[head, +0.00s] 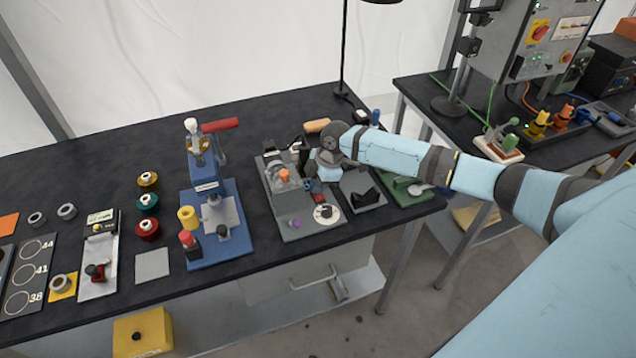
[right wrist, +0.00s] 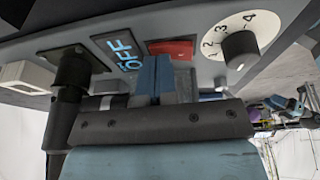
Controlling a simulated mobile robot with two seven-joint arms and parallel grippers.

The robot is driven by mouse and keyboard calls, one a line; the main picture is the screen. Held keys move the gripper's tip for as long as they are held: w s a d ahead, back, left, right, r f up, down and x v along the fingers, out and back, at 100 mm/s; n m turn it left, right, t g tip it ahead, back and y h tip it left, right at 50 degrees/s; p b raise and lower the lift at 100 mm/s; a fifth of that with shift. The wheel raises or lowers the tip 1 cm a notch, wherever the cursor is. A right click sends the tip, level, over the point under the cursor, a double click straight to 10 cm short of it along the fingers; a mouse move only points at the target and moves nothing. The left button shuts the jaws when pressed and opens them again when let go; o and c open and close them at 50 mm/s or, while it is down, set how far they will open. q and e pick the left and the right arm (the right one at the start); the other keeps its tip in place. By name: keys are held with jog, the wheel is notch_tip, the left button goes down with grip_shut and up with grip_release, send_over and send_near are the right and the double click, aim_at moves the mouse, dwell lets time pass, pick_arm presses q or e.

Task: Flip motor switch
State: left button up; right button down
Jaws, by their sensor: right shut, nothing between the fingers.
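The motor unit (head: 293,225) is a grey plate with mounted parts on the right part of the black bench. In the right wrist view its panel shows a display reading "OFF" (right wrist: 122,52), a red switch (right wrist: 172,49) and a white dial numbered around a black knob (right wrist: 239,52). The dial also shows in the head view (head: 327,213). My right gripper (right wrist: 154,80) is shut and empty, its blue fingertips right at the red switch and partly covering it. I cannot tell whether they touch it. My left gripper is not in view.
A blue press (head: 216,235) with a red handle stands left of the unit. A lamp pole (head: 343,50) rises behind. A second table with a control box (head: 540,45) stands at right.

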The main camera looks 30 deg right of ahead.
jog(key=shift+s, duration=0.15)
jog(key=shift+s+a+r+p, duration=0.15)
jog(key=shift+s+a+p, duration=0.05)
jog(key=shift+s+p, duration=0.6)
jog(key=shift+w, duration=0.15)
jog(key=shift+r+p, duration=0.45)
jog(key=shift+p, duration=0.1)
jog(key=r+p, duration=0.3)
jog(key=p, duration=0.1)
jog(key=shift+s+a+r, duration=0.15)
jog(key=shift+s+r, duration=0.05)
jog(key=shift+r, duration=0.15)
notch_tip(320, 180, up, 3)
jog(key=d+b, duration=0.2)
notch_tip(320, 180, up, 5)
send_over(319, 197)
jog(key=s+d, duration=0.1)
jog(key=d, duration=0.2)
jog(key=shift+s+r, duration=0.15)
jog(key=shift+r, duration=0.3)
